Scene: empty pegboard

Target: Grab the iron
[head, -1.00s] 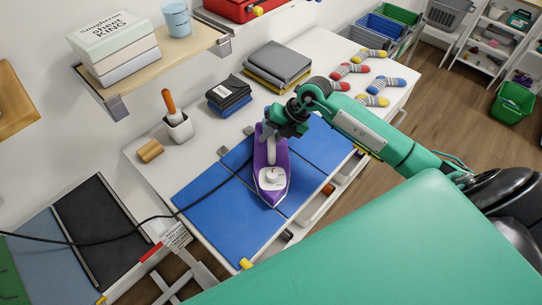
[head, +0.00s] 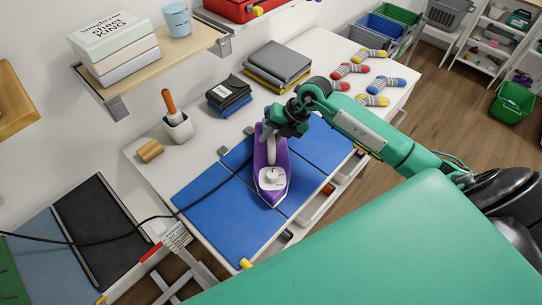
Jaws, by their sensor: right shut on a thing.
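The purple and white iron (head: 269,178) rests on the blue folding board (head: 215,210) on the white table, its dial end toward the front edge. My right gripper (head: 271,136) reaches in from the right and is shut on the iron's handle at its far end. The fingers partly hide that end of the iron. A black cord runs across the board to the left. My left gripper is not in view.
Folded dark clothes (head: 229,95) and a grey stack (head: 277,64) lie behind the board. A white cup (head: 178,128) with an orange-handled tool and a wooden roll (head: 150,151) stand left. Several striped socks (head: 350,71) lie at right. A shelf (head: 160,67) overhangs the back left.

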